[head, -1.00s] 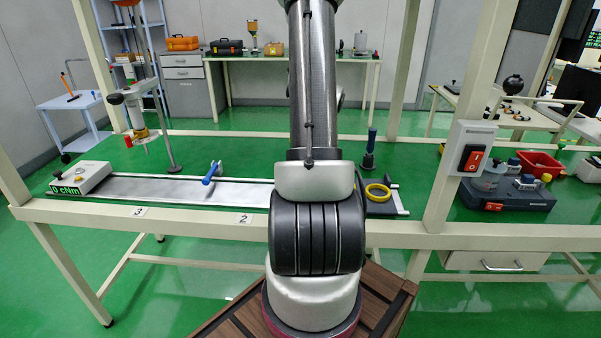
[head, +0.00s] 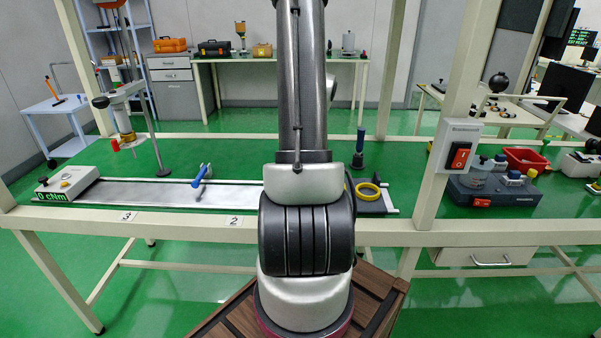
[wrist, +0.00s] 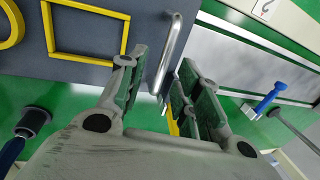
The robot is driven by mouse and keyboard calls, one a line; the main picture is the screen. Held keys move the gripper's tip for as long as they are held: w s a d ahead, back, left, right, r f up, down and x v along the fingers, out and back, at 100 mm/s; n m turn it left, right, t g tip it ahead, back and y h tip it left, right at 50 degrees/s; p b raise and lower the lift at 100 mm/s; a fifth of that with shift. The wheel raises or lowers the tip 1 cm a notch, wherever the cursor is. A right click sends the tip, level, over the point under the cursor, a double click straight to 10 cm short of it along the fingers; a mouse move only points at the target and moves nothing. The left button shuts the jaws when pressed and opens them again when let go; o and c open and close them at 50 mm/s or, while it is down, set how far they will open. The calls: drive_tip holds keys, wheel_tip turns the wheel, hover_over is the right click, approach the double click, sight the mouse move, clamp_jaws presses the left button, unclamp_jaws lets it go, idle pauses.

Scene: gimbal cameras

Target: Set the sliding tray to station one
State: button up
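The sliding tray (head: 374,207) is a dark grey plate at the right end of the pale rail (head: 130,192), partly hidden behind my arm in the head view. It bears a yellow ring. In the wrist view the tray (wrist: 85,74) shows a yellow square outline and a silver bar handle (wrist: 169,50) at its edge. My gripper (wrist: 158,88) is open, with the handle between its two green-padded fingers. I cannot tell whether either finger touches it. My gripper is hidden behind the arm in the head view. Station plates 3 (head: 128,216) and 2 (head: 234,221) show; no plate 1 is visible.
A blue-handled lever (head: 202,175) stands at the rail left of my arm. A grey box (head: 68,182) reading 0 cNm sits at the rail's left end. A blue-topped post (head: 359,148) stands behind the tray. A frame post with a red switch (head: 459,156) is at right.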

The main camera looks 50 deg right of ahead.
wheel_tip(320, 180, up, 9)
drive_tip(key=s+d, duration=0.1)
drive_tip(key=shift+s+f, duration=0.15)
drive_tip(key=shift+s, duration=0.05)
idle(0.5)
drive_tip(key=s+a+r+n+t, duration=0.1)
drive_tip(key=s+a+r+n, duration=0.1)
drive_tip(key=a, duration=0.7)
drive_tip(key=s+a+r+n+h, duration=0.1)
drive_tip(key=s+a+r+n, duration=0.1)
drive_tip(key=a+r+n, duration=0.3)
drive_tip(key=s+a+r+n+t, duration=0.1)
drive_tip(key=a+r, duration=0.4)
drive_tip(key=a, duration=0.8)
drive_tip(key=shift+s+r+n+t, duration=0.35)
drive_tip(key=shift+s+n, duration=0.25)
drive_tip(key=shift+n, duration=0.6)
drive_tip(key=shift+d, duration=0.1)
